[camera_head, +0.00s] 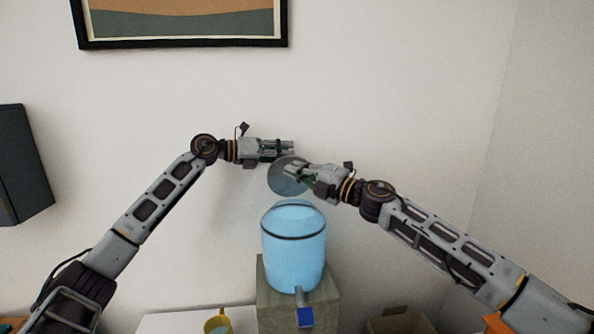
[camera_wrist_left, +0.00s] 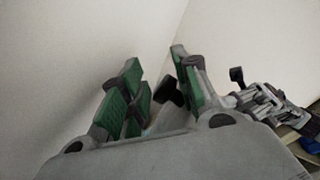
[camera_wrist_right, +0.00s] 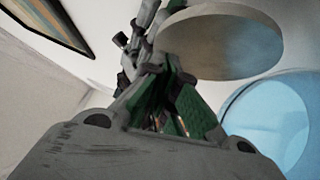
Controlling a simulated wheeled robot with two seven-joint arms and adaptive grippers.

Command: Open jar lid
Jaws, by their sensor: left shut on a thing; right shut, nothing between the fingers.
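The light-blue jar (camera_head: 293,250), with a dark band near its top, stands upright on a block. The round grey lid (camera_head: 281,183) is off the jar, held above it. It also shows in the right wrist view (camera_wrist_right: 222,42), beside the jar (camera_wrist_right: 270,115). My left gripper (camera_head: 291,147) is shut on the lid, just above it in the head view; the exact grip is hard to see. The left wrist view shows its green-padded fingers (camera_wrist_left: 160,95) apart with a dark piece between them. My right gripper (camera_head: 289,170) is shut and empty, overlapping the lid's right side in the head view.
The grey block (camera_head: 268,300) bears the jar, with a blue-ended tap (camera_head: 305,316) at the jar's front. A yellow mug (camera_head: 217,323) stands on the white surface at left. An open box (camera_head: 400,322) is at lower right. The wall is close behind.

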